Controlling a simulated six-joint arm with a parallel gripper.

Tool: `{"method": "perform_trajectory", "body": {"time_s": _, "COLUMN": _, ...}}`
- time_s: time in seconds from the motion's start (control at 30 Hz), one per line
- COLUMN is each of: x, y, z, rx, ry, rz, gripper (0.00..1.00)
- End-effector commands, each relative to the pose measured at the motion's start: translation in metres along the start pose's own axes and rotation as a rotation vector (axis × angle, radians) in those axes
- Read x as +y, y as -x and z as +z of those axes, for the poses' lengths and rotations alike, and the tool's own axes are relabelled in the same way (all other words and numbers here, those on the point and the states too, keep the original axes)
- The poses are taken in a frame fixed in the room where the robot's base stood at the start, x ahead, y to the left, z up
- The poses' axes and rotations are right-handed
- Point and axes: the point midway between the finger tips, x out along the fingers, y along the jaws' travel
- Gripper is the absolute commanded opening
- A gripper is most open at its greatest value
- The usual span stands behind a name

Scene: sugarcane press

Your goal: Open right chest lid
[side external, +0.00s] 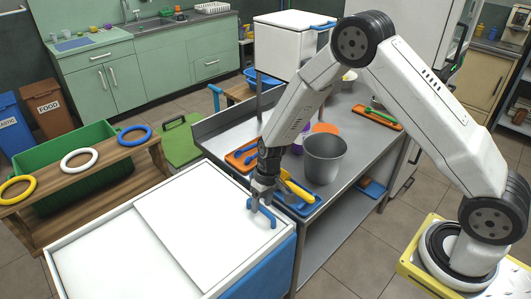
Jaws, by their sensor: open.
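A white chest (62,265) with a blue side stands at the bottom of the side view. A flat white lid panel (205,232) covers its right part and lies flat. A blue handle (266,224) sits at the lid's right end. My gripper (262,206) points down at this handle with its jaws open. The fingers are right at the handle and overlap it in the picture; I cannot tell whether they touch it or straddle it.
A steel table (345,205) beside the chest holds a grey bucket (325,158), orange trays (243,155) and a yellow-handled tool (298,191). A wooden rack (100,180) with coloured rings stands left. Another white box (290,45) stands behind.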

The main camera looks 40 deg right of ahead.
Motion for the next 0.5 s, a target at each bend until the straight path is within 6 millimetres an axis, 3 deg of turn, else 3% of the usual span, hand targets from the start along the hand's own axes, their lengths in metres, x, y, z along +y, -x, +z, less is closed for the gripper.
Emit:
{"method": "perform_trajectory", "body": {"time_s": 0.37, "x": -0.0001, "y": -0.0045, "z": -0.0001, "rx": 0.001, "ry": 0.001, "rz": 0.000, "gripper": 0.58}}
{"method": "perform_trajectory", "body": {"time_s": 0.4, "x": -0.0001, "y": -0.0045, "z": -0.0001, "rx": 0.001, "ry": 0.001, "rz": 0.000, "gripper": 0.52}}
{"method": "perform_trajectory", "body": {"time_s": 0.5, "x": -0.0001, "y": -0.0045, "z": 0.0000, "rx": 0.001, "ry": 0.000, "rz": 0.000, "gripper": 0.20}}
